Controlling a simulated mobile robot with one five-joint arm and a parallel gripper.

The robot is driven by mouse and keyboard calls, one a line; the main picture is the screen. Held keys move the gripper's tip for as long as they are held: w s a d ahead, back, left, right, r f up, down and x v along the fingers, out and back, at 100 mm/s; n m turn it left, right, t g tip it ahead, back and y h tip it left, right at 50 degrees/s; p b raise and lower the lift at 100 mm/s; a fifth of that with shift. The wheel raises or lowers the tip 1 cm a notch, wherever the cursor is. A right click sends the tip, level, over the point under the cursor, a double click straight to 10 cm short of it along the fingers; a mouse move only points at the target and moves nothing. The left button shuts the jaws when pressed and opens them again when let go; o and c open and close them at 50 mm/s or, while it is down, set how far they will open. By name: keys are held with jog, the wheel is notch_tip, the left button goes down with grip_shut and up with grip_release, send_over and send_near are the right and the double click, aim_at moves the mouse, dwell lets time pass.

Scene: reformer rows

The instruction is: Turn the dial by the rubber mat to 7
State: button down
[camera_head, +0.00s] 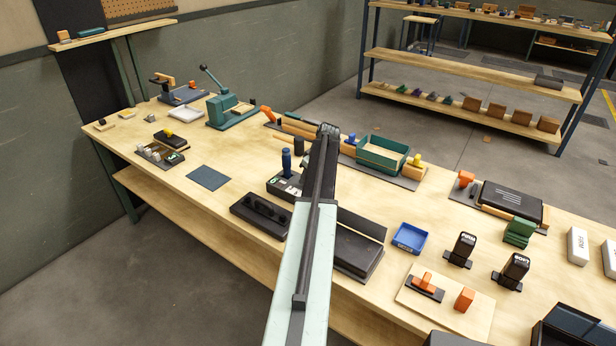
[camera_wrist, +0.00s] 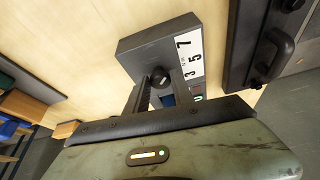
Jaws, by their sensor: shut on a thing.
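The dial is on a dark box (camera_head: 277,186) with a white label, to the right of the flat blue-grey rubber mat (camera_head: 208,178) in the head view. In the wrist view the box (camera_wrist: 135,45) carries a white scale (camera_wrist: 188,57) reading 3, 5, 7. Its round black knob (camera_wrist: 160,77) sits between the fingertips of my gripper (camera_wrist: 161,84), which is shut on it. I cannot make out clearly where the knob points. A blue part (camera_wrist: 168,100) shows between the fingers. In the head view my arm hides the gripper.
A blue-handled upright tool (camera_head: 286,161) shows at the box in the head view. A green tray (camera_head: 381,156) stands behind.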

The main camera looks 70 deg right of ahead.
jog(key=shift+s+d+n, duration=0.1)
jog(key=shift+d+n, duration=0.05)
jog(key=shift+n, duration=0.35)
jog(key=shift+y, duration=0.3)
jog(key=c, duration=1.1)
grip_release()
jog(key=shift+r, duration=0.1)
jog(key=shift+r+p, duration=0.25)
jog(key=shift+p, duration=0.05)
jog(key=p+v, duration=0.6)
jog(key=v, duration=0.1)
jog(key=shift+p, duration=0.3)
